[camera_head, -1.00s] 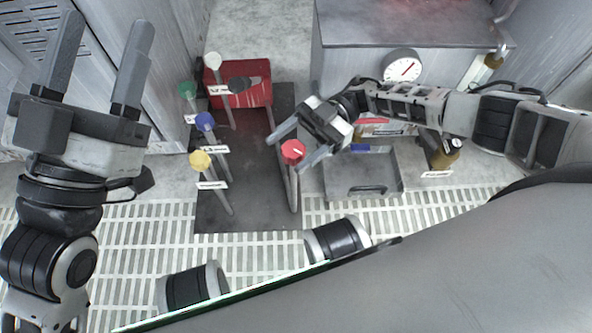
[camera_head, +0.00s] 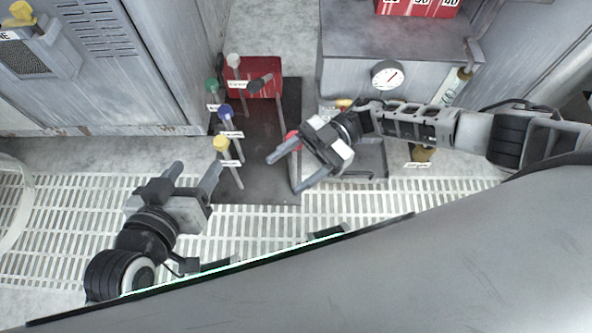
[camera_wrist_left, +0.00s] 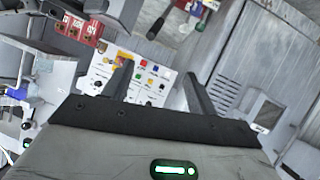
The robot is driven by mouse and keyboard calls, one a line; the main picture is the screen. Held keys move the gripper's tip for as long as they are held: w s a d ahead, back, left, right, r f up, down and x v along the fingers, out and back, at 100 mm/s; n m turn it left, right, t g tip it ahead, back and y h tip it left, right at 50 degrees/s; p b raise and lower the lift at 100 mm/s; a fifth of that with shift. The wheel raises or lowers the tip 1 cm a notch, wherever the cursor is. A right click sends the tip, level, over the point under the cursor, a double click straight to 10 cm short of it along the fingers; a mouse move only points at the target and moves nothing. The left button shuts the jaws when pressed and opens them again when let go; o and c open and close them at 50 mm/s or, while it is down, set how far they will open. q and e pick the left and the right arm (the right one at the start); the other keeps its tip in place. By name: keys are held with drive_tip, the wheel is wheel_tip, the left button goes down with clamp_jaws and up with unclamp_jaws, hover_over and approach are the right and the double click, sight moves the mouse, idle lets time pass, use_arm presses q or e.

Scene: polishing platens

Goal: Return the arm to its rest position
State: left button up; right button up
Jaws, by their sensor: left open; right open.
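My left gripper (camera_head: 196,172) is open and empty, low over the grated floor in the head view. Its two spread fingers also show in the left wrist view (camera_wrist_left: 158,85), with nothing between them. My right gripper (camera_head: 285,174) is open in front of the red-knobbed lever (camera_head: 292,139). Its upper finger crosses in front of that lever and hides part of it. I cannot tell whether they touch. The right arm reaches in from the right.
Levers with white (camera_head: 233,60), green (camera_head: 211,85), blue (camera_head: 225,111) and yellow (camera_head: 221,143) knobs stand left of the right gripper. A red box (camera_head: 262,80) is behind them. A round gauge (camera_head: 387,76) is on the grey cabinet (camera_head: 345,75). A button panel (camera_wrist_left: 148,92) shows in the wrist view.

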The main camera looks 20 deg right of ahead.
use_arm(q)
drive_tip(key=shift+s+a+f, duration=0.15)
drive_tip(key=shift+s+f, duration=0.05)
drive_tip(key=shift+f, duration=0.1)
use_arm(e)
drive_tip(key=shift+s+a+r, duration=0.15)
drive_tip(key=shift+s, duration=0.2)
